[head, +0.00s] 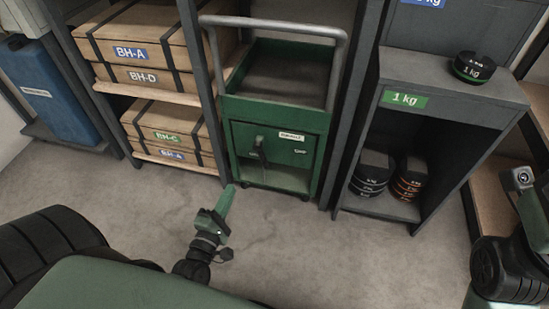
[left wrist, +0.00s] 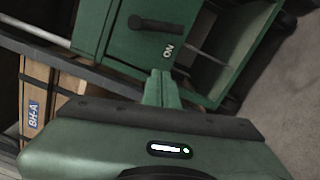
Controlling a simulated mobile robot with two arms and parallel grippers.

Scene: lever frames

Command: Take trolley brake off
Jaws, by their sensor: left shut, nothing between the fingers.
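The green trolley (head: 276,115) with a grey push handle (head: 272,22) stands between the shelf frames. Its front panel carries a black lever (head: 260,150), which hangs roughly downward. A white label is above right of the lever, with a smaller marking below it. In the left wrist view the black lever (left wrist: 152,25) lies across the green panel, near the letters "ON" (left wrist: 168,52). My left gripper (head: 226,200) is shut and empty, in front of and below the panel, apart from the lever. Its closed fingers also show in the left wrist view (left wrist: 160,88).
Shelves with wooden boxes (head: 165,125) stand left of the trolley, and a blue container (head: 50,95) farther left. On the right a grey cabinet (head: 450,80) holds black weights (head: 372,175), with one weight (head: 473,67) on top. The floor in front is clear.

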